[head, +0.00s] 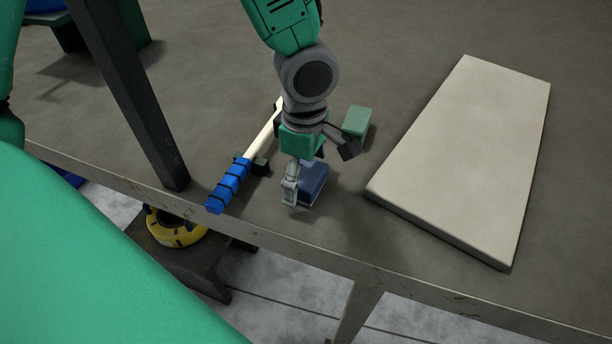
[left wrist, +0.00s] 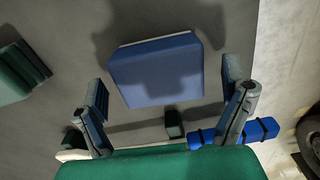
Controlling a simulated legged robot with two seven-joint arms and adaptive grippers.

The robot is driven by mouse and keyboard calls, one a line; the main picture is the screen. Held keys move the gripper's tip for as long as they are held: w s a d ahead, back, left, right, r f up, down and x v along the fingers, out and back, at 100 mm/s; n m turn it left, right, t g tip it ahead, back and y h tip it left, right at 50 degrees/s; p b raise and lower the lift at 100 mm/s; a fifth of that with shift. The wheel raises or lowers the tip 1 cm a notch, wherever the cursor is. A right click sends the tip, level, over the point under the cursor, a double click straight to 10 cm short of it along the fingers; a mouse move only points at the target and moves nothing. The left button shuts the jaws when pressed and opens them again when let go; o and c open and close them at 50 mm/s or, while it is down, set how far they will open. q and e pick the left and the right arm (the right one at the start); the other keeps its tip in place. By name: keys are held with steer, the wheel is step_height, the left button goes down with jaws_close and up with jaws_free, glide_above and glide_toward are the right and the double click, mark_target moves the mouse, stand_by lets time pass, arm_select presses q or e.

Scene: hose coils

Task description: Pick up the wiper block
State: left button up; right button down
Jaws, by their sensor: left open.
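The wiper block, a blue block with a pale base (head: 314,180), lies on the grey table near its front edge. My left gripper (head: 319,172) is just above it, pointing down, and partly hides it in the head view. In the left wrist view the block (left wrist: 157,72) lies between the two spread fingers of the gripper (left wrist: 165,88), with a gap on each side. The fingers are open and hold nothing. My right gripper does not show.
A blue-handled tool with a pale shaft (head: 230,183) lies close to the left on a dark rest. A green block (head: 357,120) sits behind right. A pale slab (head: 465,160) is at right. A dark post (head: 130,95) stands left. A yellow coil (head: 176,230) is below the table.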

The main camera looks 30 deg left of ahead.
mark_target(306, 172)
arm_select(q)
steer(key=shift+w+f, duration=0.2)
steer(key=shift+f, duration=0.3)
steer(key=shift+s+d+r, duration=0.1)
steer(key=shift+c, duration=0.9)
steer(key=shift+d, duration=0.25)
steer(key=c, duration=1.1)
steer(key=shift+r, duration=0.1)
steer(key=shift+a+r, duration=0.15)
steer(key=shift+r, duration=0.05)
step_height(306, 172, up, 9)
steer(key=shift+a+f, duration=0.1)
steer(key=shift+f, duration=0.1)
steer(key=shift+r, duration=0.45)
steer(key=o, duration=0.4)
steer(key=shift+c, duration=1)
